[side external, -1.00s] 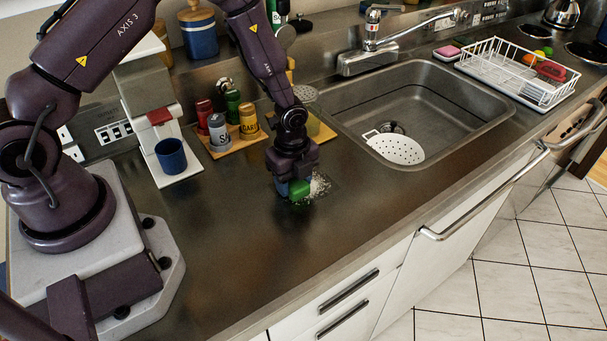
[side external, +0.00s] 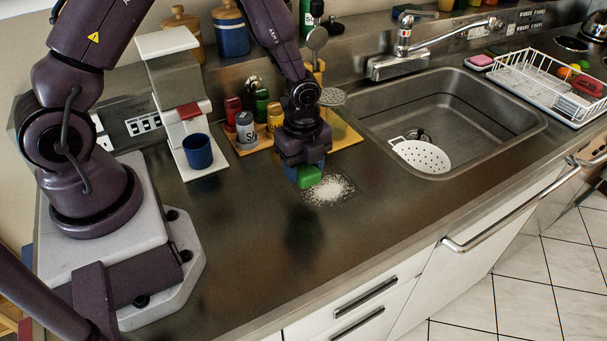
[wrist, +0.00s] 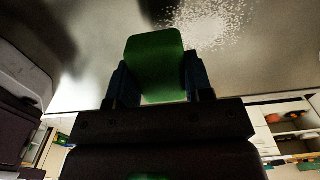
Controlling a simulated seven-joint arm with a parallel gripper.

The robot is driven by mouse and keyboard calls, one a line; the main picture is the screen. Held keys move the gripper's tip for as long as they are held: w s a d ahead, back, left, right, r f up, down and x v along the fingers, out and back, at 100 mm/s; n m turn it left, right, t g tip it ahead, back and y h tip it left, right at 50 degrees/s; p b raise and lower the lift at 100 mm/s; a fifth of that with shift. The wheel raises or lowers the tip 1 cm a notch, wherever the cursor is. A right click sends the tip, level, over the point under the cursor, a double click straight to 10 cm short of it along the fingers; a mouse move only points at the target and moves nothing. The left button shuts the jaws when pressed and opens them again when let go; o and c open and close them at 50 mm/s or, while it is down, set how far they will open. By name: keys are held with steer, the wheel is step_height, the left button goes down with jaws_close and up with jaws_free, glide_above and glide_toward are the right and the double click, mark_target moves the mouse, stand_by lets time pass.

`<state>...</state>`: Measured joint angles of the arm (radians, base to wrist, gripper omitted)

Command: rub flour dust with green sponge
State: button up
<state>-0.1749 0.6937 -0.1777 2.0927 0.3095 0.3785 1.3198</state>
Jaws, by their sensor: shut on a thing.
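My gripper (side external: 306,170) is shut on the green sponge (side external: 310,177), which sticks out between the blue fingertips. The sponge also shows in the wrist view (wrist: 155,62), held between both fingers. The flour dust (side external: 329,191) is a white speckled patch on the steel counter, just right of and in front of the sponge. It also shows in the wrist view (wrist: 205,28), beside the sponge tip. I cannot tell whether the sponge touches the counter.
Behind the gripper are spice jars on a wooden board (side external: 350,146). A blue mug (side external: 198,151) stands on the white machine to the left. The sink (side external: 475,120) with a white strainer (side external: 421,156) is to the right. The counter in front is clear.

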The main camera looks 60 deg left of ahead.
steer(key=shift+r, duration=0.95)
